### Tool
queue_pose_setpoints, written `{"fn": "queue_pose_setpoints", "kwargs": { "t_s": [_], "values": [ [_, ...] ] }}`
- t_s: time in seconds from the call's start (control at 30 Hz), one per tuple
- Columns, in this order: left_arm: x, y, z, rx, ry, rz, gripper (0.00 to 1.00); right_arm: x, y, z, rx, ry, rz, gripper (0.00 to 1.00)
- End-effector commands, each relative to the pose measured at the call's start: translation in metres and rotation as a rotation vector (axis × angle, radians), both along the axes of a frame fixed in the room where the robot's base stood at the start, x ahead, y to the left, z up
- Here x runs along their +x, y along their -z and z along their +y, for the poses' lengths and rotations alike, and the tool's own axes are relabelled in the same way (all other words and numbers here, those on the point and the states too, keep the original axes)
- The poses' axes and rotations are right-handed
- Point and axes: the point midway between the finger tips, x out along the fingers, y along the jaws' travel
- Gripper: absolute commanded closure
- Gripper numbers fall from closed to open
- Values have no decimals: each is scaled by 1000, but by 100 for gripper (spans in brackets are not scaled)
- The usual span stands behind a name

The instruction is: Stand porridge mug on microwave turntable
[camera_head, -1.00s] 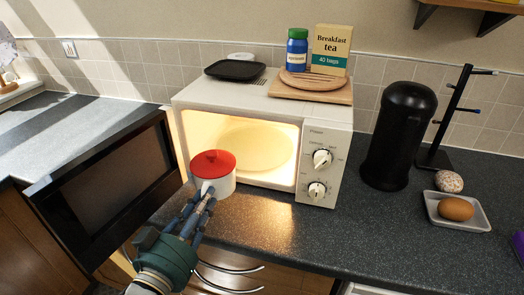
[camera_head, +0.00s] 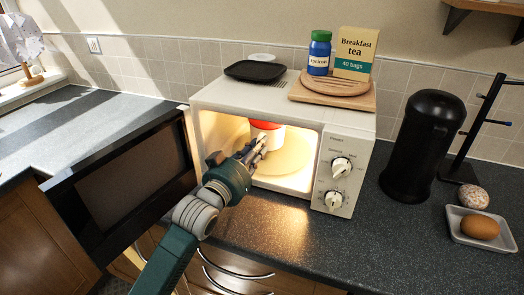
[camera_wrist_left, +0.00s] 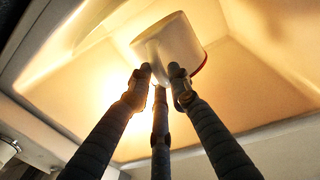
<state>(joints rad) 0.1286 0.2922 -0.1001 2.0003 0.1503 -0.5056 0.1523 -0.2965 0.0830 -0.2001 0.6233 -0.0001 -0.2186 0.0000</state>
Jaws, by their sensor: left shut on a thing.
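The porridge mug is white with a red lid. In the head view the mug (camera_head: 268,134) is inside the lit microwave (camera_head: 345,130), over the back part of the pale turntable (camera_head: 290,162). The top of its lid is cut off by the microwave's upper edge. My left gripper (camera_head: 258,146) reaches in through the open front and is shut on the mug. In the left wrist view the fingers close on the near side of the mug (camera_wrist_left: 172,48). I cannot tell whether its base touches the turntable. My right gripper is not in view.
The microwave door (camera_head: 120,175) stands wide open to the left. A black tray (camera_head: 255,71), a wooden board (camera_head: 332,93), a blue jar (camera_head: 319,53) and a tea box (camera_head: 355,54) are on top. A black canister (camera_head: 412,147) stands to the right.

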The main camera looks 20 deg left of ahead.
Motion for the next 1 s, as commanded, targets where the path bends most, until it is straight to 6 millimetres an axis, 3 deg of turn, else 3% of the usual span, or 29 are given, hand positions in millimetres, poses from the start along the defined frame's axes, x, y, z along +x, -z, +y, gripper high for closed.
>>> {"fn": "queue_pose_setpoints", "kwargs": {
  "t_s": [0.2, 0.5, 0.73, 0.77, 0.83, 1.0],
  "values": [
    [22, -3, -3, 0, 0, -8, 100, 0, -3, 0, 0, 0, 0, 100],
    [22, 30, -3, 0, 0, -7, 100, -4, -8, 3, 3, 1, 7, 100],
    [22, 32, -3, 1, 0, -10, 100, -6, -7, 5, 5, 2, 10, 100],
    [22, 36, -3, 0, 0, 0, 78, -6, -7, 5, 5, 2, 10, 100],
    [22, 36, -3, 0, 0, 0, 64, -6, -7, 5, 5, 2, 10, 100],
    [22, 36, -3, 0, 0, 0, 62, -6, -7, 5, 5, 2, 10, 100]
  ]
}}
